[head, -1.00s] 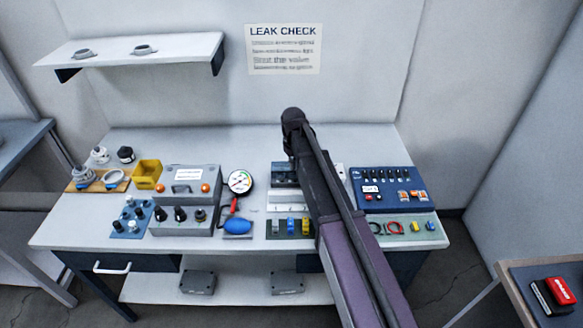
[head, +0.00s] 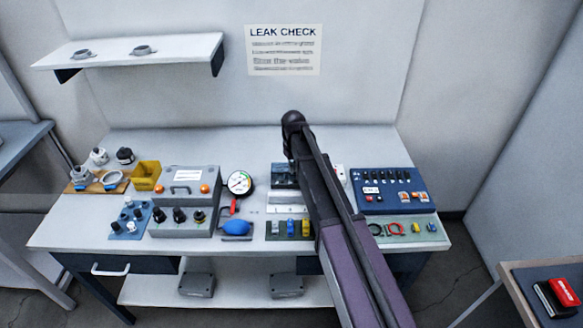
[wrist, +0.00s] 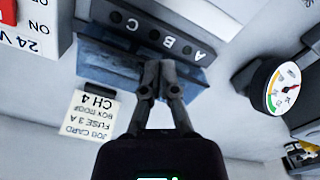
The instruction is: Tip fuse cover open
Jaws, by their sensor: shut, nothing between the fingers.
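The fuse box (wrist: 124,18) shows upside down at the top of the wrist view, a dark grey strip with the letters A, B and C and round holes. A dark bluish, see-through panel, seemingly the fuse cover (wrist: 105,62), lies along it. My gripper (wrist: 160,66) is shut and empty, its fingertips overlapping the middle of that panel. I cannot tell whether they touch it, or how far the cover is tilted. In the head view the fuse box (head: 283,172) stands at the back of the bench, partly hidden by my arm, which also hides my gripper.
A job card (wrist: 92,117) reading "FUSE 3 A, CH 4" lies near the box. A white 24 V switch box (wrist: 38,25) and a pressure gauge (wrist: 277,88) flank it. A blue switch panel (head: 390,190) stands at the bench's right.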

